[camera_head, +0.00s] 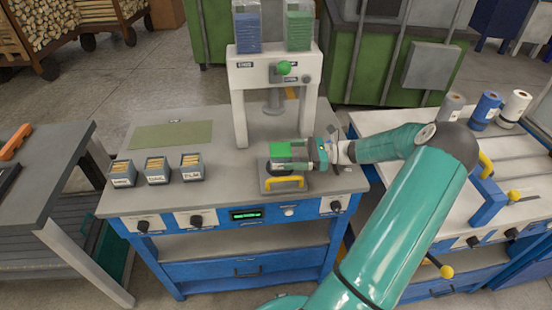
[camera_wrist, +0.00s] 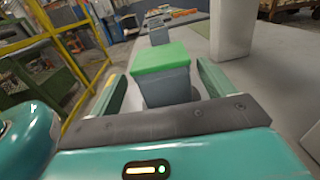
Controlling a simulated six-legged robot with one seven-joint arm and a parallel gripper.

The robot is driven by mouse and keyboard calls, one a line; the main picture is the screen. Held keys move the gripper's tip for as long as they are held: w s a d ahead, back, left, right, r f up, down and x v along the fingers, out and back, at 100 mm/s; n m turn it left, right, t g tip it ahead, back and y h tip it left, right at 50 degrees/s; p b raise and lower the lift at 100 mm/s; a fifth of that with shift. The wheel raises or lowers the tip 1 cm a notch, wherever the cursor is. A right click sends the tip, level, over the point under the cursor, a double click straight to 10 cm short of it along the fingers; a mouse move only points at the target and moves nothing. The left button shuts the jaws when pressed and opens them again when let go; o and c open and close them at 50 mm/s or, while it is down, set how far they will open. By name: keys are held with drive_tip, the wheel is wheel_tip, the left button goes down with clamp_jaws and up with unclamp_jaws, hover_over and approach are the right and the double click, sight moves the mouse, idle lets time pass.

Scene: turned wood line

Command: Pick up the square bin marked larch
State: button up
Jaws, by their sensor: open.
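Three small square grey bins stand in a row on the left of the workbench in the head view: a left bin (camera_head: 122,173), a middle bin (camera_head: 157,169) and a right bin (camera_head: 191,167). Each holds pale wood pieces and has a white front label; the lettering is too small to read surely. My gripper (camera_head: 292,155) is well to the right of them, low over the bench. Its open jaws (camera_wrist: 164,78) stand either side of a grey box with a green lid (camera_wrist: 161,57). Whether they touch it I cannot tell.
A white press frame (camera_head: 273,72) with blue and green hoppers stands behind my gripper. A yellow handle (camera_head: 284,182) lies just in front of it. A green mat (camera_head: 171,136) lies behind the bins. The bench between bins and gripper is clear.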

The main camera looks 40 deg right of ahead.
sight(275, 155)
drive_tip(key=shift+x, duration=2.7)
drive_tip(key=shift+w+d, duration=0.1)
drive_tip(key=shift+w, duration=0.05)
drive_tip(key=shift+c, duration=0.4)
drive_tip(key=c, duration=1.1)
